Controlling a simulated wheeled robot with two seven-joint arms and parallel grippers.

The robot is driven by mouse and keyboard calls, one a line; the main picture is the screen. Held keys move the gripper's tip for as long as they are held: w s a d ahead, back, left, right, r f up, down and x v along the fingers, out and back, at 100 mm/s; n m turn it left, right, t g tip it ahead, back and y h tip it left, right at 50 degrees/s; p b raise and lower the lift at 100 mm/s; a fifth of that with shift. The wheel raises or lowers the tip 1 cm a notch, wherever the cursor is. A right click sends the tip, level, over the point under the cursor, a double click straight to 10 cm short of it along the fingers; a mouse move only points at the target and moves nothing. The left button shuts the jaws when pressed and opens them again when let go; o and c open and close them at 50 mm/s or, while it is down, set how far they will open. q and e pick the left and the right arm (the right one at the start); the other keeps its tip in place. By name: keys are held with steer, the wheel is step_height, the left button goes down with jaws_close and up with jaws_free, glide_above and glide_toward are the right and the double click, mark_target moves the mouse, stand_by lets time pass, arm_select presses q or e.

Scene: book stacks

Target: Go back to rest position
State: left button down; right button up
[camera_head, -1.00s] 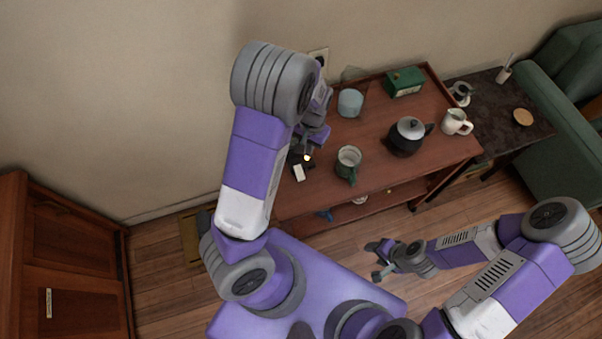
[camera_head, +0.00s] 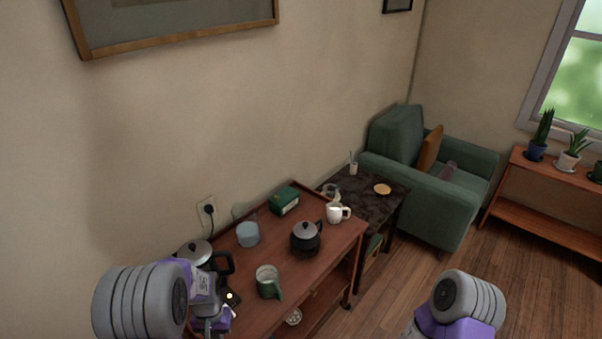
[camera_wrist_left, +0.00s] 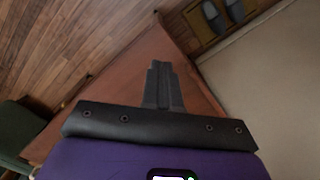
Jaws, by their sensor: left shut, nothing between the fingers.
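My left arm enters the head view at the bottom left, with its wrist beside the left end of the wooden sideboard (camera_head: 335,239). My left gripper (camera_wrist_left: 162,68) shows in the left wrist view with its two dark fingers pressed together and nothing between them. The brown sideboard surface and the wood floor lie below it. In the head view its fingertips are hard to make out near the bottom edge. Of my right arm only a grey and purple joint shows at the bottom right; the right gripper is out of the picture.
A silver-lidded kettle (camera_head: 195,252) stands close to my left wrist. A green mug (camera_head: 268,282), black teapot (camera_head: 305,239), blue canister (camera_head: 247,234) and green box (camera_head: 284,200) stand on the sideboard. A green armchair (camera_head: 440,205) is beyond. Slippers (camera_wrist_left: 213,17) lie on a mat.

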arm_select(q)
steer(key=s+d+f+h, duration=0.1)
steer(key=s+d+f, duration=0.2)
steer(key=f, duration=0.6)
steer(key=s+d+f+n+t+h, duration=0.1)
steer(key=s+d+f+n+h, duration=0.1)
steer(key=s+d+f, duration=0.3)
steer(key=s+d+h, duration=0.1)
steer(key=s+d, duration=0.3)
steer(key=shift+s+d+n+t, duration=0.15)
steer(key=shift+d+n+t, duration=0.15)
steer(key=shift+d, duration=0.05)
